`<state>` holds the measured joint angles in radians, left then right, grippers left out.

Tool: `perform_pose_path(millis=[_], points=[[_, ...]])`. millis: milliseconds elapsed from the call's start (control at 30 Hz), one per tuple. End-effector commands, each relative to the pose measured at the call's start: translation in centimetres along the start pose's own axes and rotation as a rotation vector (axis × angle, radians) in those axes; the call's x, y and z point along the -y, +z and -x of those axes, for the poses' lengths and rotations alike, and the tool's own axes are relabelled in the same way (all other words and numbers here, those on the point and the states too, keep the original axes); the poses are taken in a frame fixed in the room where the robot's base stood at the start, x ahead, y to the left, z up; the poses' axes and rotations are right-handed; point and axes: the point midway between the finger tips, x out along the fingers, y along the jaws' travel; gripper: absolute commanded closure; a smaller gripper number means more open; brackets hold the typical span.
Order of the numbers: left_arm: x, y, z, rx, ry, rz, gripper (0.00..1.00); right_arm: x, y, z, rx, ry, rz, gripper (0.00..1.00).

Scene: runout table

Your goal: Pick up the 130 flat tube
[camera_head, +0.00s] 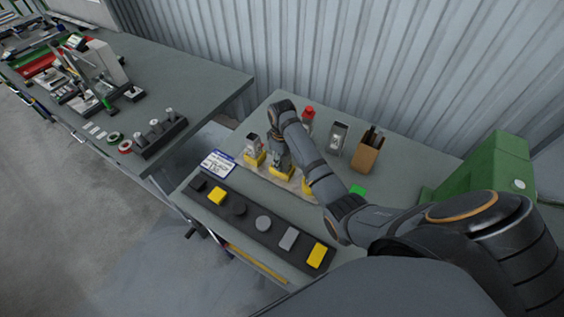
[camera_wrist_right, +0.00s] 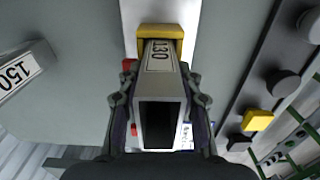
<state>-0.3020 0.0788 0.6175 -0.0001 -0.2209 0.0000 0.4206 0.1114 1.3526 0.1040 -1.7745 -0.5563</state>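The 130 flat tube (camera_wrist_right: 160,85) is a grey, hollow, rectangular tube with "130" on its face. It stands in a yellow holder (camera_wrist_right: 160,38), and its dark open end faces the wrist camera. My right gripper (camera_wrist_right: 159,78) has one finger on each side of the tube. I cannot tell whether the fingers press on it. In the head view, the right gripper (camera_head: 279,146) points down over the yellow holder (camera_head: 282,172), and my arm partly hides that area. My left gripper is not in view.
A grey tube marked 150 (camera_wrist_right: 22,72) stands beside it. A dark strip (camera_head: 249,228) with grey, black and yellow pieces lies along the front. A brown box (camera_head: 367,154) and green case (camera_head: 490,172) stand right. A white label card (camera_head: 217,164) lies left.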

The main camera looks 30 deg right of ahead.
Motion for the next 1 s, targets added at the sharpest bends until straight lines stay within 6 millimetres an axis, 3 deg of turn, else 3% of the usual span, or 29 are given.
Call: perform_pose_path(millis=[33,200,567,767,900,1000], points=[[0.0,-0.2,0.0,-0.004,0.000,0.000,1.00,0.0,0.0,0.0,0.000,0.000,0.000,0.77],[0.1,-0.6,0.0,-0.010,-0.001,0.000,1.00,0.0,0.0,0.0,0.000,0.000,0.000,1.00],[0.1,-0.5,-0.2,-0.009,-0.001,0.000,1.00,-0.1,-0.1,0.6,-0.002,0.002,0.000,1.00],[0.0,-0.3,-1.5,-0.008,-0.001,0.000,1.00,-0.2,-0.1,4.8,-0.006,0.006,0.000,1.00],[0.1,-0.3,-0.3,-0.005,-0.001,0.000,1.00,-0.1,0.0,8.6,-0.001,0.002,0.000,1.00],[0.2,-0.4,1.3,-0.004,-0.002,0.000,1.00,0.0,0.0,9.9,0.001,0.000,0.000,1.00]])
